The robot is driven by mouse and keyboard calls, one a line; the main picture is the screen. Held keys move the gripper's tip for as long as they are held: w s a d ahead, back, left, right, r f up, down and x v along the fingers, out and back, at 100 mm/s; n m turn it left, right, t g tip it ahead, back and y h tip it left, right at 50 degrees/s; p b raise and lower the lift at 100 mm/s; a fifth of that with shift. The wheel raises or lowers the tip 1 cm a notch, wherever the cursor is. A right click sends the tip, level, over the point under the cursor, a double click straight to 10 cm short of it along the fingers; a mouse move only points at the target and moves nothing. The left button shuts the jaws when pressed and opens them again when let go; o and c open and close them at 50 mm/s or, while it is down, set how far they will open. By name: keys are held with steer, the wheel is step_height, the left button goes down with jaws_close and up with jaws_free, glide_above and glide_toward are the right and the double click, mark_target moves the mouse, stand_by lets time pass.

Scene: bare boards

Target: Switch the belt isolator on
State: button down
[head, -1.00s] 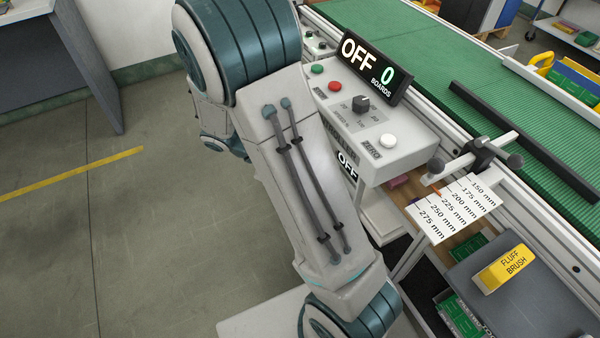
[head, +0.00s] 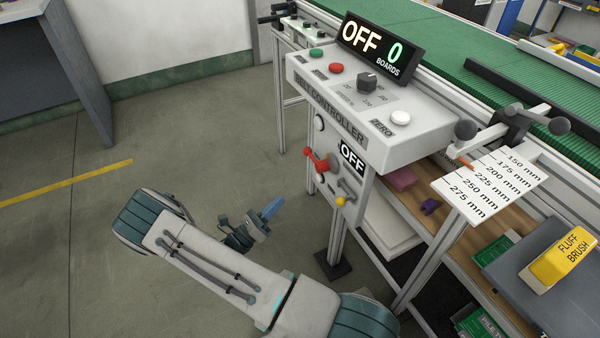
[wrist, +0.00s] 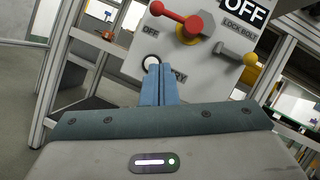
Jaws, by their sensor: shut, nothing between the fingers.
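The isolator is a red handle on a yellow round base (wrist: 190,38), on the pale panel below the belt controller. In the wrist view its red handle (wrist: 178,17) points left and slightly up, above the word OFF on the panel. It also shows in the head view (head: 317,160). A grey lever labelled LOCK BOLT (wrist: 235,53) sits to its lower right. The display on the panel reads OFF (head: 352,158). My gripper (wrist: 158,72) has its blue fingers together, empty, in front of the panel and below the handle. In the head view my gripper (head: 272,208) is left of the panel, apart from it.
A white round button (wrist: 151,62) sits just beyond my fingertips in the wrist view. The controller box (head: 375,120) overhangs the panel, with green, red and white buttons and a dark knob. A frame leg (head: 338,232) stands below. Open floor (head: 200,130) lies to the left.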

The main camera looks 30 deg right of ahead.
steer(key=shift+d, duration=0.1)
stand_by(0.3)
steer(key=w+a+r+b+x, duration=0.1)
steer(key=r+b+x, duration=0.1)
steer(key=x, duration=1)
steer(key=shift+w+r+b, duration=0.15)
steer(key=shift+w+b, duration=0.1)
steer(key=shift+b, duration=0.2)
